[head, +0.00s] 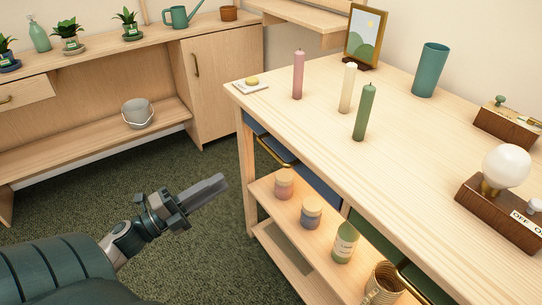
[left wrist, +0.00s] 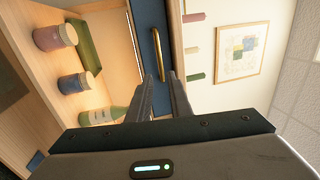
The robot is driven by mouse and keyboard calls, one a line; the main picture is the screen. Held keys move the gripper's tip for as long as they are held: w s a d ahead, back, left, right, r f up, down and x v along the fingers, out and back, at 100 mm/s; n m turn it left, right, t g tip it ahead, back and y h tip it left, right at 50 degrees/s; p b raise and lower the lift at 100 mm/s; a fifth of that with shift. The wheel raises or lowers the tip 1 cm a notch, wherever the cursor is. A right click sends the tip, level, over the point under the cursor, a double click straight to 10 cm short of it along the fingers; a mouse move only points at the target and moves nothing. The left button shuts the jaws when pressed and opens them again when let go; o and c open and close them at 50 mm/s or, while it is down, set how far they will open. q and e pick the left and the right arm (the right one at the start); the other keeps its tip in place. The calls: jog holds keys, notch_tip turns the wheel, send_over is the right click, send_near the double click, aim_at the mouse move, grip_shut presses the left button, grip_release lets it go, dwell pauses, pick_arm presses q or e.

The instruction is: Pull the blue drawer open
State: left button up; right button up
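The blue drawer (head: 316,182) sits just under the tabletop of the wooden table, and its front looks flush with the frame. Its long brass bar handle (head: 273,153) runs along the front. In the left wrist view the blue front (left wrist: 145,22) is a strip ahead, with the brass handle (left wrist: 158,55) in line with the gap between my fingers. My left gripper (head: 222,184) is open and empty, in front of the drawer and apart from the handle. My right gripper is in neither view.
Jars and a bottle (head: 345,243) stand on the shelf (head: 262,190) below the drawer. A green drawer (head: 362,228) is farther right. Candles (head: 364,112) and a lamp (head: 506,166) stand on the tabletop (head: 420,150). The carpet (head: 200,255) before the table is clear.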

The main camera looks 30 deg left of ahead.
aim_at(271, 150)
pick_arm(q)
jog(key=x, duration=1.7)
jog(key=shift+w+p, duration=0.25)
jog(key=shift+p, duration=0.1)
grip_shut()
